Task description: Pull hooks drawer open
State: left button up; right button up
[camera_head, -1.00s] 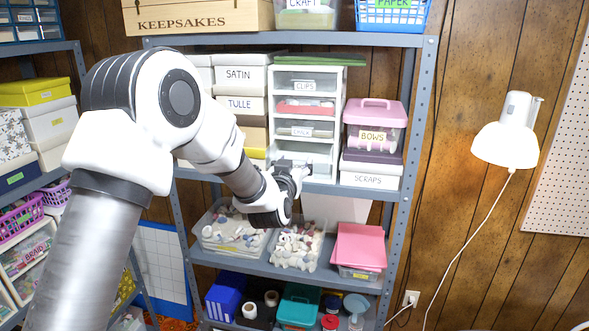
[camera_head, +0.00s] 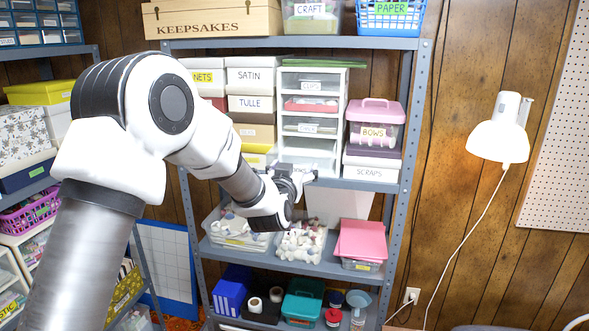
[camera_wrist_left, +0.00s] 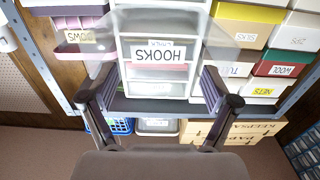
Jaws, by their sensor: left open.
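The white drawer unit (camera_head: 312,112) stands on the middle shelf, with clear-fronted drawers labelled CLIPS and CHALK above. The HOOKS label (camera_wrist_left: 160,54) shows in the left wrist view, on a see-through drawer larger than the CHALK front behind it; it seems to stand out from the unit, but how far I cannot tell. My left gripper (camera_head: 302,188) is open in front of the unit's lower part and hides the lowest drawer in the head view. In the left wrist view its fingers (camera_wrist_left: 158,88) are spread on either side of the drawer. Contact is unclear. My right gripper is not in view.
A pink BOWS box (camera_head: 375,125) on a SCRAPS box stands right of the unit. SATIN and TULLE boxes (camera_head: 250,90) stand left. Open bins (camera_head: 300,243) sit on the shelf below. A white lamp (camera_head: 499,128) is on the wall at right.

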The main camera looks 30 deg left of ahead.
pick_arm(q)
jog(key=v, duration=1.2)
jog(key=shift+f, duration=0.15)
jog(key=s+d+f+m+g+h, duration=0.1)
jog(key=s+f+g, duration=0.2)
jog(key=f, duration=0.8)
jog(key=s+f+g, duration=0.2)
jog(key=f, duration=0.9)
jog(key=s+d+f+m+g+h, duration=0.1)
jog(key=s+f+g, duration=0.2)
jog(key=f, duration=0.8)
jog(key=s+d+f+g+h, duration=0.1)
jog(key=s+f+g, duration=0.3)
jog(key=s, duration=0.9)
jog(key=s+d+f+g+h, duration=0.1)
jog(key=s+d+f+g, duration=0.2)
jog(key=s+f, duration=0.8)
jog(key=s+g, duration=0.2)
jog(key=shift+d+f+g+h, duration=0.2)
jog(key=shift+d+g+h, duration=0.1)
jog(key=shift+d, duration=0.05)
